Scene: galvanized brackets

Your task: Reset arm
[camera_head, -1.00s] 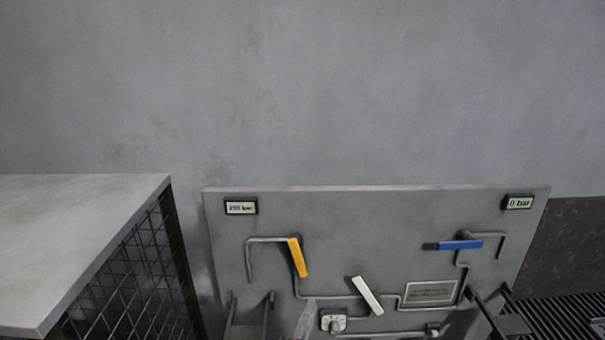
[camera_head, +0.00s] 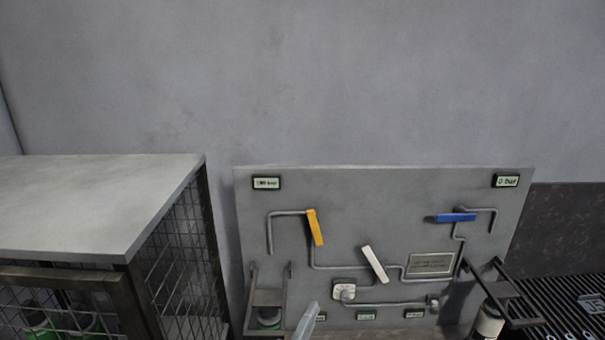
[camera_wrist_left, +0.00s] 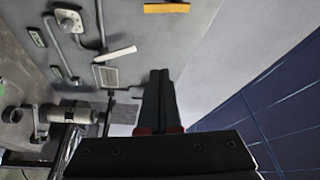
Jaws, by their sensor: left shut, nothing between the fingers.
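My left gripper shows in the left wrist view (camera_wrist_left: 160,85) as two dark fingers lying together, with nothing between them. In the head view, only a pale pointed tip (camera_head: 308,320) shows at the bottom edge, in front of the grey panel (camera_head: 340,195); it seems to be my left gripper. The panel carries a yellow handle (camera_head: 316,227), a white handle (camera_head: 374,264) and a blue handle (camera_head: 456,218) on grey pipes. The yellow handle (camera_wrist_left: 167,8) and white handle (camera_wrist_left: 115,53) also show in the wrist view, apart from the fingers. My right gripper is out of view.
A mesh-sided cabinet (camera_head: 100,195) with a flat top stands left of the panel. Metal brackets stick out at the panel's lower left (camera_head: 268,298) and lower right (camera_head: 505,300); bottles sit in them. A dark grating (camera_head: 565,295) lies at the right.

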